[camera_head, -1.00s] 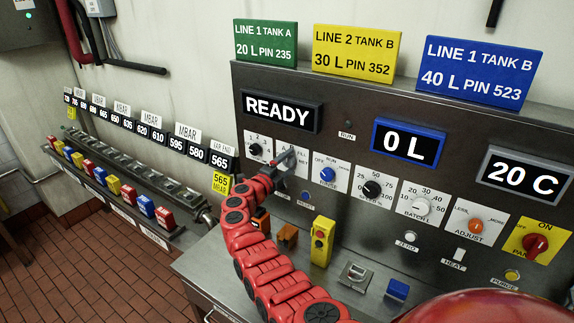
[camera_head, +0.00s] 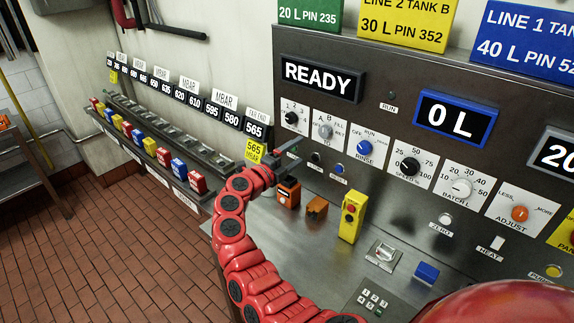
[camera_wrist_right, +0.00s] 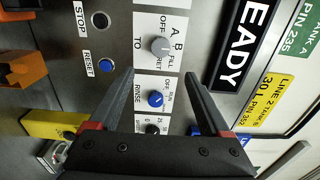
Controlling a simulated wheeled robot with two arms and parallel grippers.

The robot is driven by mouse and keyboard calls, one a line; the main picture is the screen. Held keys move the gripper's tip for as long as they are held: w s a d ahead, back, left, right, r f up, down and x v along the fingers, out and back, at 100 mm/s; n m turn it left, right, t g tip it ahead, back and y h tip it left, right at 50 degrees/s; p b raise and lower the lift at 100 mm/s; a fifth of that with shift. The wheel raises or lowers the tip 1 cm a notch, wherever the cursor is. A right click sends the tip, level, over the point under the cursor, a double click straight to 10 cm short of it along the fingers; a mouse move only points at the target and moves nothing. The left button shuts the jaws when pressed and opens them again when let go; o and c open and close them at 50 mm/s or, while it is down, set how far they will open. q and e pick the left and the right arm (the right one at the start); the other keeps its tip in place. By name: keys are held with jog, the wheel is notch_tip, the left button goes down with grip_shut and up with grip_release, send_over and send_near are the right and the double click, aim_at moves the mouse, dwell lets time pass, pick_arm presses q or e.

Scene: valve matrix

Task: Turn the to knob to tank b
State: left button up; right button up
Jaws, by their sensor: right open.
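The TO knob (camera_head: 325,131) is a grey dial on a white plate, second from the left in the upper row of the panel. In the right wrist view the TO knob (camera_wrist_right: 161,46) shows in full, with A, B, FILL, RET and OFF printed around it; I cannot tell its exact setting. My right gripper (camera_head: 290,152) is open and empty, below and left of this knob and apart from it. In the right wrist view the two fingertips of this gripper (camera_wrist_right: 159,72) point towards the knob, with nothing between them. My left gripper is not in view.
The blue RINSE knob (camera_head: 364,148) and the black SPEED knob (camera_head: 410,166) sit to the right. A READY display (camera_head: 318,77) is above.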

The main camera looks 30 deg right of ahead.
jog(key=v, duration=0.3)
jog(key=shift+s+a+b, duration=0.15)
jog(key=shift+a+b, duration=0.15)
jog(key=shift+b, duration=0.05)
